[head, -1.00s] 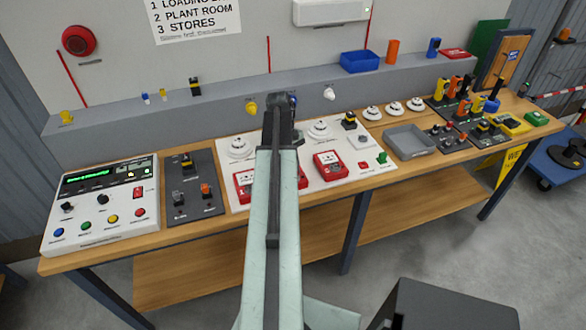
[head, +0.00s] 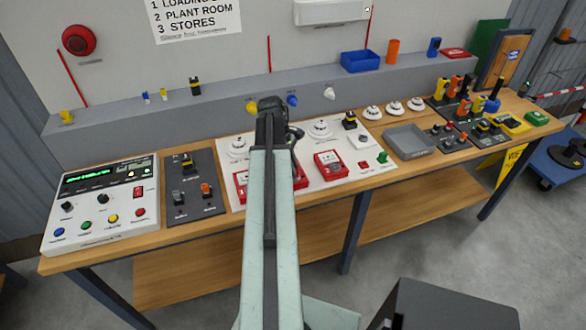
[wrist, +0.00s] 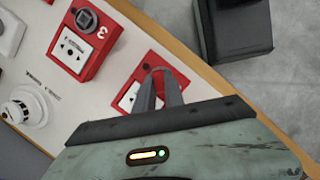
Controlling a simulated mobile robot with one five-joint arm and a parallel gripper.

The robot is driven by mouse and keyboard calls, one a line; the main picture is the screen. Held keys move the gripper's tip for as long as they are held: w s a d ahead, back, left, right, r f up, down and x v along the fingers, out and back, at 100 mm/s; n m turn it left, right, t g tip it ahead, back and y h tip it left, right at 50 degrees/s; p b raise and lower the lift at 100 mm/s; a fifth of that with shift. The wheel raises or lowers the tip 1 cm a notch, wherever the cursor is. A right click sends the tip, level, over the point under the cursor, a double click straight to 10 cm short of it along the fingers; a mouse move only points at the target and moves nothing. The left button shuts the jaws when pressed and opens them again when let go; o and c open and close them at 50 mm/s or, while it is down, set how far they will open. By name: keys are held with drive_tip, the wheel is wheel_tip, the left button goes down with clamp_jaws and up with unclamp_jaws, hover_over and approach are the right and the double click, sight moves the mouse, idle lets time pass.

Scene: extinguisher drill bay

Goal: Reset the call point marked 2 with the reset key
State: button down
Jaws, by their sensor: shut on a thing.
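My gripper (wrist: 163,78) is in the wrist view, its two dark fingers close together over a red call point (wrist: 124,98). By its place in the row this is the middle one, marked 2; its number is covered. In the head view my arm hides most of it, and only its right edge (head: 302,180) shows. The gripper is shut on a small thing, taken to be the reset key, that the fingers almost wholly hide. I cannot tell whether it touches the call point. The call point marked 3 (wrist: 72,52) stands beside it; it also shows in the head view (head: 330,164).
Another red call point (head: 241,184) is left of my arm. White round detectors (head: 320,129) stand behind the row. The bench's front edge (wrist: 205,68) is close to the fingers.

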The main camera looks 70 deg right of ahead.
drive_tip(key=shift+n, duration=0.4)
drive_tip(key=shift+a+n+h, duration=0.2)
drive_tip(key=shift+n+h, duration=0.1)
drive_tip(key=shift+n, duration=0.5)
drive_tip(key=shift+d+n, duration=0.1)
drive_tip(key=shift+n, duration=0.3)
drive_tip(key=shift+s+n+h, duration=0.1)
drive_tip(key=shift+n+h, duration=0.3)
drive_tip(key=shift+n, duration=0.7)
drive_tip(key=shift+r, duration=0.15)
drive_tip(key=shift+r+p, duration=2.4)
drive_tip(key=shift+p, duration=0.15)
